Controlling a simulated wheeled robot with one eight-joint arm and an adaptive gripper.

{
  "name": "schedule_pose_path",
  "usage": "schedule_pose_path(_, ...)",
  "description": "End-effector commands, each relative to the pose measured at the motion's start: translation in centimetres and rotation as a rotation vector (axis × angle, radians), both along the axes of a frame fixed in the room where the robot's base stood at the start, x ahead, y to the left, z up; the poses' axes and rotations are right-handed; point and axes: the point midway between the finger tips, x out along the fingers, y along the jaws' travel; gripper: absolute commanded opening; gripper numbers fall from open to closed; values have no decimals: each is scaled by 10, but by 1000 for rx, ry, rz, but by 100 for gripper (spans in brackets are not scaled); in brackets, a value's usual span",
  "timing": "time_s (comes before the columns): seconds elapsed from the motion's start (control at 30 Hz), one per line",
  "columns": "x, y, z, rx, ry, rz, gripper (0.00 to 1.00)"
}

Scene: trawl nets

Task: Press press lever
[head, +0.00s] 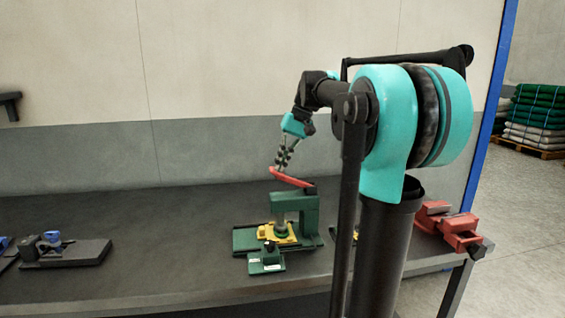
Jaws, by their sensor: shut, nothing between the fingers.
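A green press (302,212) stands on the dark bench in the head view. Its red lever (288,178) sticks out from the top to the left, sloping slightly upward to its free end. A yellow plate (270,231) lies low at the press, with a small round green piece on it. My gripper (278,166) points down at the lever's free end, with its fingers shut and nothing between them. The fingertips are at or just above the lever; I cannot tell whether they touch.
The dark bench (160,215) has free room left of the press. A dark fixture with a blue part (66,248) sits at the left. A red vise (452,224) is at the right end. My arm hides part of the bench.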

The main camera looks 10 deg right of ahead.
Motion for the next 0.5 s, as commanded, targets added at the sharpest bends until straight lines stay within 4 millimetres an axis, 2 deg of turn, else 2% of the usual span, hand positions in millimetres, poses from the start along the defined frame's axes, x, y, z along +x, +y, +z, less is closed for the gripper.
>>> schedule_pose_path(0.5,0,25,-32,-286,-2,6,0)
